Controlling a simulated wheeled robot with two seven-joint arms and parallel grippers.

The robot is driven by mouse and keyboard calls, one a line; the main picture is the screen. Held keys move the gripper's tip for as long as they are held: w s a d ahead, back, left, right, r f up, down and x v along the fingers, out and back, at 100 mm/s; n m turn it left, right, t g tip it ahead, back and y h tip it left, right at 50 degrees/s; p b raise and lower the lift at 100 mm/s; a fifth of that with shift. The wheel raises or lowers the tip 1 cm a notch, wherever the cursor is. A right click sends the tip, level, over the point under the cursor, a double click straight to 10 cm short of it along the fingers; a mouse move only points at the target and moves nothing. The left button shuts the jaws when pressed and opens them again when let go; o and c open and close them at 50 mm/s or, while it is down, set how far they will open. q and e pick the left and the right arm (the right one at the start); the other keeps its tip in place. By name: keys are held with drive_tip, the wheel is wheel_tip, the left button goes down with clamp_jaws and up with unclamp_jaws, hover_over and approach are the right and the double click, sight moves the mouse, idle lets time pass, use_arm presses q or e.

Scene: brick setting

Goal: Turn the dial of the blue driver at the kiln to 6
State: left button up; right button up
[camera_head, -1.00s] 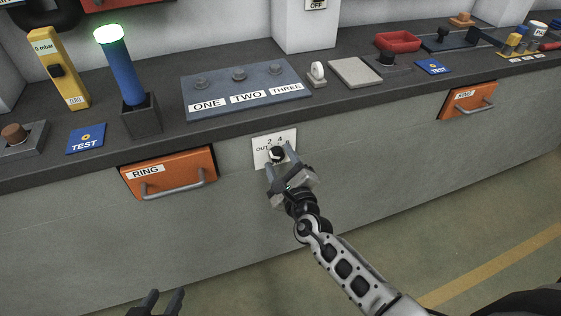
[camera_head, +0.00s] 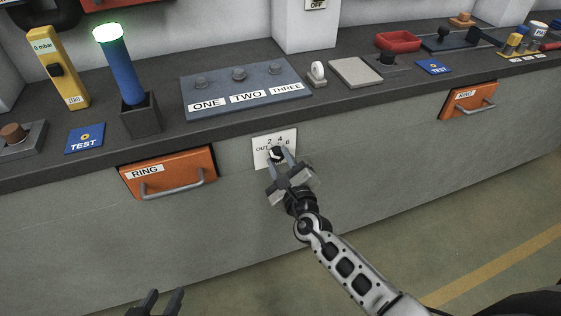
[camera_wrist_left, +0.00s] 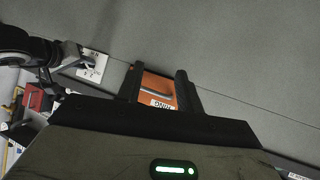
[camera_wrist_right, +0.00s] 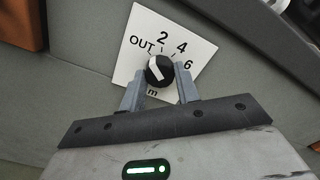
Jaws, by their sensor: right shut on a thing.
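The dial (camera_head: 276,153) is a small black knob with a white mark, on a white plate (camera_head: 259,158) on the bench's front face. In the right wrist view the dial (camera_wrist_right: 160,70) sits below OUT, 2, 4 and 6. Its white mark lies on the knob's left half, slanting up-left, on the OUT side rather than towards 6. My right gripper (camera_wrist_right: 159,88) has its fingertips on both sides of the knob, shut on it. My left gripper (camera_wrist_left: 160,85) is open and empty, low in the head view (camera_head: 162,303).
A blue rod with a glowing green top (camera_head: 121,70) stands in a black holder on the bench. An orange RING drawer (camera_head: 170,170) is left of the plate, another orange drawer (camera_head: 467,100) far right. A ONE-TWO-THREE panel (camera_head: 245,88) lies above.

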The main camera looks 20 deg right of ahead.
drive_tip(key=m+b, duration=0.1)
drive_tip(key=m, duration=0.2)
drive_tip(key=shift+f, duration=0.1)
drive_tip(key=m+b, duration=0.1)
drive_tip(key=m, duration=0.2)
drive_tip(key=m+b, duration=0.1)
drive_tip(key=m, duration=0.1)
drive_tip(key=shift+m+b, duration=0.35)
drive_tip(key=shift+m, duration=0.05)
drive_tip(key=m+b, duration=0.1)
drive_tip(key=m, duration=0.2)
drive_tip(key=shift+m, duration=0.3)
drive_tip(key=shift+m+b, duration=0.6)
drive_tip(key=shift+m, duration=0.3)
drive_tip(key=m+b, duration=0.1)
drive_tip(key=m, duration=0.1)
drive_tip(key=shift+m, duration=0.4)
drive_tip(key=m, duration=0.2)
drive_tip(key=shift+m+b, duration=0.3)
drive_tip(key=shift+m, duration=0.9)
drive_tip(key=shift+m+b, duration=0.3)
drive_tip(key=shift+m, duration=0.1)
use_arm(q)
drive_tip(key=f, duration=0.3)
drive_tip(key=shift+d+f+t, duration=0.3)
drive_tip(key=shift+t, duration=0.1)
drive_tip(key=shift+w+f, duration=0.1)
drive_tip(key=shift+f, duration=0.1)
use_arm(e)
drive_tip(key=shift+m, duration=0.3)
